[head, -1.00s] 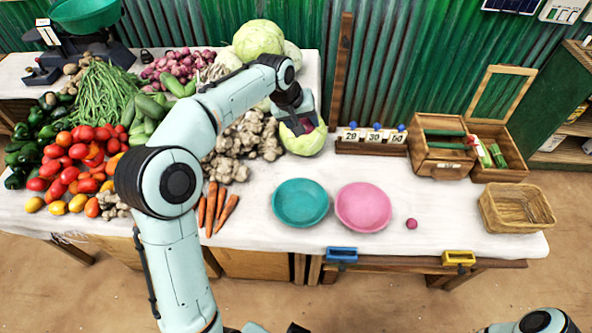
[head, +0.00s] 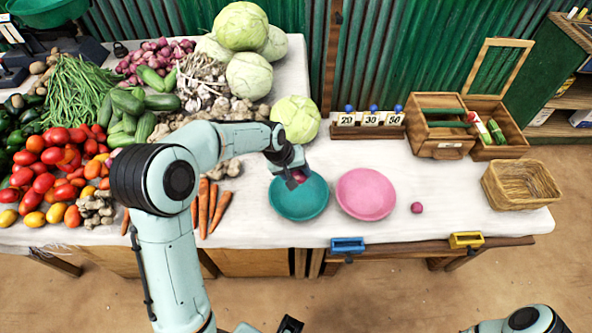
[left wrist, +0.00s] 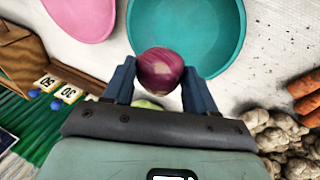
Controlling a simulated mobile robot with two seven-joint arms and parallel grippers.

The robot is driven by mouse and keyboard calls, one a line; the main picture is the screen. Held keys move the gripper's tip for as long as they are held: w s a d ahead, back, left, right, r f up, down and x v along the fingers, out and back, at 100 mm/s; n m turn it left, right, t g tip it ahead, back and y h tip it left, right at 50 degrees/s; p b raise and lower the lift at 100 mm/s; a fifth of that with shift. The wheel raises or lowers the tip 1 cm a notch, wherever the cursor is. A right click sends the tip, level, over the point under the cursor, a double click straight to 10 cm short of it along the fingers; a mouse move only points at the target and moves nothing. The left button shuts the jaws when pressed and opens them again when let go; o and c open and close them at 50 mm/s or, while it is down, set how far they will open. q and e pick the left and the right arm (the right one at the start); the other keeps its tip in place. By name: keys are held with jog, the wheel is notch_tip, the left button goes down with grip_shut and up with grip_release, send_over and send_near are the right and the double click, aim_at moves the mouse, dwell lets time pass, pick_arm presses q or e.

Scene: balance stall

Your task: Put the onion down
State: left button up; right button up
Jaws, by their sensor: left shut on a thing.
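My left gripper (head: 296,176) is shut on a purple-red onion (head: 297,178). In the head view, it is over the upper part of the teal bowl (head: 315,210). In the left wrist view, the onion (left wrist: 160,73) sits between the two blue-grey fingers, in front of the teal bowl (left wrist: 225,40). The bowl looks empty where it shows. I cannot tell whether the onion touches the bowl. My right gripper is not clearly in view.
A pink bowl (head: 366,195) stands right of the teal one, with a small purple-red onion (head: 417,208) on the cloth beyond it. A cabbage (head: 297,118) and price tags (head: 368,119) stand behind. Carrots (head: 212,205) lie left. A wicker basket (head: 521,186) stands at the right.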

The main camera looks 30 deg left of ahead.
pick_arm(q)
jog(key=b, duration=0.5)
send_over(301, 196)
jog(key=s+a, duration=0.1)
jog(key=s, duration=0.1)
jog(key=f, duration=0.8)
jog(key=shift+w+f, duration=0.15)
jog(key=shift+w, duration=0.05)
jog(key=shift+f+b, duration=0.5)
jog(key=shift+f, duration=0.15)
pick_arm(e)
notch_tip(301, 196, down, 6)
jog(key=s, duration=0.1)
jog(key=shift+s+f, duration=0.2)
jog(key=shift+s, duration=0.05)
pick_arm(q)
jog(key=o, duration=1.2)
jog(key=shift+r, duration=0.1)
notch_tip(301, 196, up, 7)
jog(key=p, duration=0.5)
jog(key=shift+w, duration=0.1)
pick_arm(e)
jog(key=r, duration=0.1)
jog(key=w+r, duration=0.1)
jog(key=r, duration=0.3)
jog(key=shift+w, duration=0.25)
